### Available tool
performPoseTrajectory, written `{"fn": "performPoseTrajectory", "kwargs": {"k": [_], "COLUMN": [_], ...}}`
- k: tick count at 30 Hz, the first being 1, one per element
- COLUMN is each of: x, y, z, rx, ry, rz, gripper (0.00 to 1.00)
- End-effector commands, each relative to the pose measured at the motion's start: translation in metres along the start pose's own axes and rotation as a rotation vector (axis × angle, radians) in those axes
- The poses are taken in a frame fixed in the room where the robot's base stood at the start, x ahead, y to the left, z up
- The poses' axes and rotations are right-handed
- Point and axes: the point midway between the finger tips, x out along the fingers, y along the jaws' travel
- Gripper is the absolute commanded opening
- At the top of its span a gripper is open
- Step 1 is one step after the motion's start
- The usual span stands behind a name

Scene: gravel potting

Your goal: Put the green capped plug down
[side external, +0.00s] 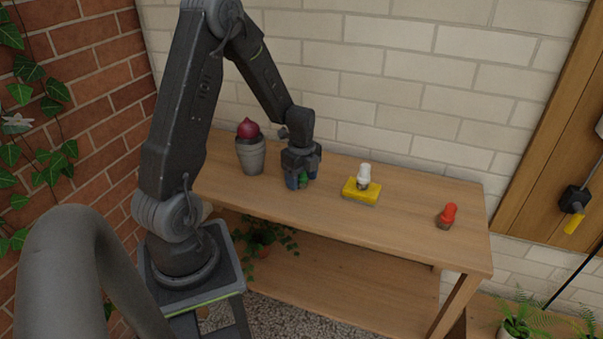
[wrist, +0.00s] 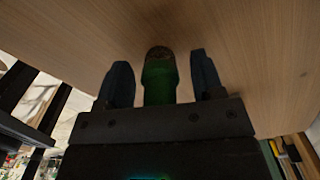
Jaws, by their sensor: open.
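The green capped plug (wrist: 160,78) stands between the two fingers of my gripper (wrist: 160,82) in the wrist view, with a visible gap on each side. Its brown lower end (wrist: 160,53) points to the wooden bench top. In the side view my gripper (side external: 299,180) is low over the bench, pointing down, open around the green plug (side external: 304,176), which is mostly hidden by the fingers. The plug appears to be at the bench surface.
A grey pot (side external: 251,156) with a dark red bulb-shaped thing (side external: 247,128) stands left of my gripper. To the right are a yellow block (side external: 361,194) with a white capped plug (side external: 364,175) on it, and a red capped plug (side external: 448,213). The bench top (side external: 405,205) is clear between them.

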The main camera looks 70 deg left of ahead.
Motion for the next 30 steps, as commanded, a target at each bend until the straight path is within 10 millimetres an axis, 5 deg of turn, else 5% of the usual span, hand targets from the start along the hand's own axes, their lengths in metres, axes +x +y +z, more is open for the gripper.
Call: {"fn": "performPoseTrajectory", "kwargs": {"k": [5, 18, 24, 30], "x": [-0.017, -0.103, -0.122, -0.152], "y": [-0.001, -0.001, 0.000, 0.014], "z": [0.000, 0.000, -0.001, -0.037], "rx": [0.000, 0.000, -0.003, -0.153], "ry": [-0.002, -0.002, -0.001, -0.010], "rz": [-0.005, -0.005, -0.004, -0.072], "gripper": [0.61, 0.61, 0.61, 0.61]}}
